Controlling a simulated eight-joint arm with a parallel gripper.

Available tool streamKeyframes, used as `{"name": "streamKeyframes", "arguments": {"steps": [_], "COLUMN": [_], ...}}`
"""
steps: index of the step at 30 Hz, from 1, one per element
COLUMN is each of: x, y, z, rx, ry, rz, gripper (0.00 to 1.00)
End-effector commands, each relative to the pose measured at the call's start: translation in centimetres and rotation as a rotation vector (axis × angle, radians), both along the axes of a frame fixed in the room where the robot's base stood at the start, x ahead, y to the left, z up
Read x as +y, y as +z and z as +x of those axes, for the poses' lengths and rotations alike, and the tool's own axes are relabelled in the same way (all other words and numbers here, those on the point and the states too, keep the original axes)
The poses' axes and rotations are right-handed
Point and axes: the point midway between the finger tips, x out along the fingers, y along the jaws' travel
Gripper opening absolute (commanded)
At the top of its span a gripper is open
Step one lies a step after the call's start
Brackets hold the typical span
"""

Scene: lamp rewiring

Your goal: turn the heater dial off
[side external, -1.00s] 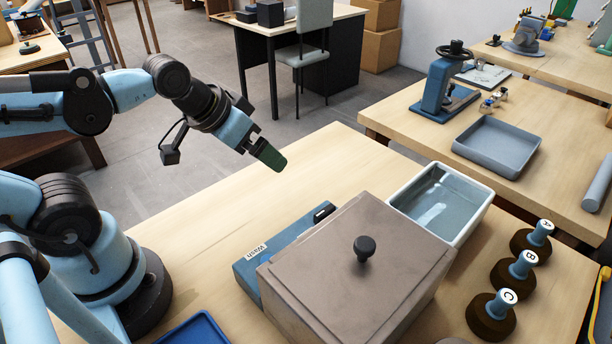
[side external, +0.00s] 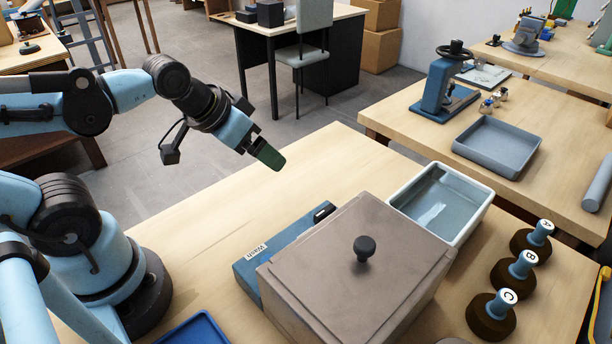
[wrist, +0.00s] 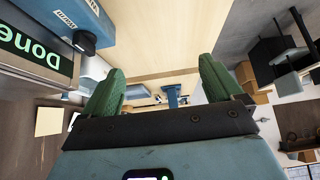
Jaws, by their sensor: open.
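A low blue box (side external: 262,270) labelled "Wash" stands on the bench against the brown lidded tank (side external: 365,265). In the wrist view the blue box (wrist: 60,28) is at the upper left, with a round black knob (wrist: 84,41) on its end that looks like the heater dial. Its pointer setting cannot be read. In the side view the box's front face is mostly hidden. My gripper (side external: 268,155) is above the bench, up and left of the box, touching nothing. In the wrist view its green fingers (wrist: 160,85) are wide apart and empty.
A white basin of liquid (side external: 438,205) stands behind the tank. Stamps A, B and C (side external: 515,268) stand at right. A panel reading "Done" (wrist: 30,45) shows in the wrist view. A blue tray (side external: 198,330) is at the near edge. Bare bench lies below my gripper.

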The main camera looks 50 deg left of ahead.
Motion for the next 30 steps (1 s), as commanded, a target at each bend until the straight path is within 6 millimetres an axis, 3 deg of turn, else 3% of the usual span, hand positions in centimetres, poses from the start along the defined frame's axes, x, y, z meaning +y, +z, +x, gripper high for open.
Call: {"name": "streamKeyframes", "arguments": {"steps": [1, 5, 10, 21, 30], "x": [-0.1, -1.1, -4.0, -11.2, -12.8], "y": [0.1, 0.8, 2.4, 4.1, 3.9], "z": [0.1, 0.6, 2.1, 4.3, 4.6], "rx": [0.005, 0.056, 0.212, 0.549, 0.623], "ry": [-0.001, -0.01, -0.023, -0.012, 0.0], "rz": [-0.002, -0.017, -0.046, -0.021, 0.001], "gripper": [0.85, 0.65, 0.41, 0.41, 0.41]}}
